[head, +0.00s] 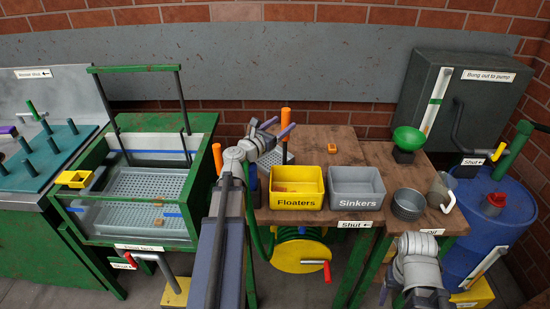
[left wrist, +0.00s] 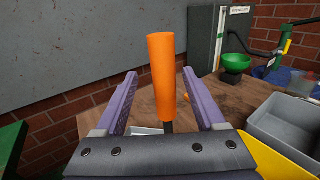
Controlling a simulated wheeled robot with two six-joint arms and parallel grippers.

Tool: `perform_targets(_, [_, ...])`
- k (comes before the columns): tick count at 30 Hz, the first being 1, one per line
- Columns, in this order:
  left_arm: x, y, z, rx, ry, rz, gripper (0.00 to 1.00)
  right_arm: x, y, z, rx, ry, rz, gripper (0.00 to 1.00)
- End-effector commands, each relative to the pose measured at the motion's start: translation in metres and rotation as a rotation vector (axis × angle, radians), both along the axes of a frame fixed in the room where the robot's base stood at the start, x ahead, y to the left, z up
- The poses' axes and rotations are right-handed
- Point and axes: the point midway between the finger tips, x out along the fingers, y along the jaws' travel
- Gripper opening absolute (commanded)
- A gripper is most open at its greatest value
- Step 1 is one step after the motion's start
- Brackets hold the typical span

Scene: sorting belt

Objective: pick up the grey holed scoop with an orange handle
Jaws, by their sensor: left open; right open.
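The grey holed scoop (head: 289,158) is at the back left of the wooden table, partly hidden behind my left gripper. Its orange handle (head: 286,116) stands upright; in the left wrist view the orange handle (left wrist: 161,70) rises on a dark stem. My left gripper (head: 275,128) is open, with its purple fingers on either side of the handle in the wrist view (left wrist: 159,85). I see gaps on both sides, and cannot tell the handle's exact depth between the fingers. My right gripper (head: 428,299) is low at the front right, apart from the scoop, partly cut off by the picture's edge.
A second orange handle (head: 217,157) stands left of my left arm. The yellow Floaters bin (head: 297,202) and grey Sinkers bin (head: 356,203) are right of the scoop. A small orange piece (head: 332,148) lies behind them.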

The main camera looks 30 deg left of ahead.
Motion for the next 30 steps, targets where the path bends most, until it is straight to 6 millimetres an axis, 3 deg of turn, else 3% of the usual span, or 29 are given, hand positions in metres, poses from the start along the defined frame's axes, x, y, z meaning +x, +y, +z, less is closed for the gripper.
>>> perform_targets(12, [0.05, -0.006, -0.002, 0.001, 0.0, -0.002, 0.72, 0.0, 0.0, -0.002, 0.0, 0.0, 0.0, 0.67])
perform_targets(19, [0.05, -0.007, -0.002, 0.001, 0.0, 0.0, 0.72, 0.0, 0.0, -0.002, 0.0, 0.0, 0.0, 0.67])
perform_targets(30, [0.05, -0.007, -0.002, 0.001, 0.0, -0.001, 0.3, 0.0, 0.0, -0.002, 0.0, 0.0, 0.0, 0.67])
